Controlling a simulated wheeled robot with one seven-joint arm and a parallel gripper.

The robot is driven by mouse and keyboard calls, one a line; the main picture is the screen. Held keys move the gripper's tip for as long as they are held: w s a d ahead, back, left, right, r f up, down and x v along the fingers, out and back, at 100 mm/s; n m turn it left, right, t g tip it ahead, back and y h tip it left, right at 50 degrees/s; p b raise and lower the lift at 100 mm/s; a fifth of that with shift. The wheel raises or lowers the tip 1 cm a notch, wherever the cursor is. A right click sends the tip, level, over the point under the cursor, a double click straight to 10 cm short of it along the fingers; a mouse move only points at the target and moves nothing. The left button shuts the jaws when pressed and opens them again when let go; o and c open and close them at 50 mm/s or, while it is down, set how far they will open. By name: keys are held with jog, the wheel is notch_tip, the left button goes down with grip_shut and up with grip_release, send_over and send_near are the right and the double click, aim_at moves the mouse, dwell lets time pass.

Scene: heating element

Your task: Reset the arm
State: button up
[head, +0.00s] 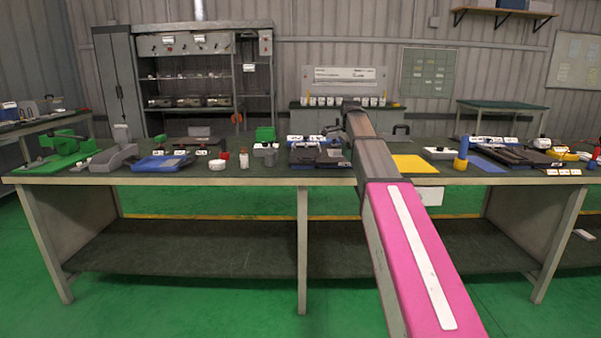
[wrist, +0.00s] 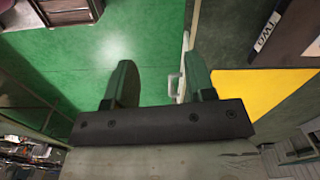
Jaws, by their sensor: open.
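My arm, with a pink link, reaches from the lower right of the head view up over the workbench (head: 100,180). Its far end is near the middle of the bench, where the fingers are too small to make out. Green floor shows behind and between the fingers. The yellow mat (wrist: 265,90) lies to the right of the right finger; it also shows in the head view (head: 415,164), right of my arm.
The bench holds a green machine (head: 60,147), a blue tray (head: 163,163), a white jar (head: 217,164), a dark device (head: 318,155), a blue post (head: 462,150) and a black device (head: 508,155). A shelf cabinet (head: 205,85) stands behind. Green floor is clear in front.

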jog(key=s+f+n, duration=0.4)
jog(key=s+f, duration=0.3)
jog(key=f, duration=0.5)
jog(key=s+f+n, duration=0.3)
jog(key=s+f, duration=0.3)
jog(key=f, duration=0.5)
jog(key=s+f+n, duration=0.9)
jog(key=s+f, duration=0.8)
jog(key=s, duration=0.3)
jog(key=shift+s+f, duration=0.15)
jog(key=shift+s, duration=0.05)
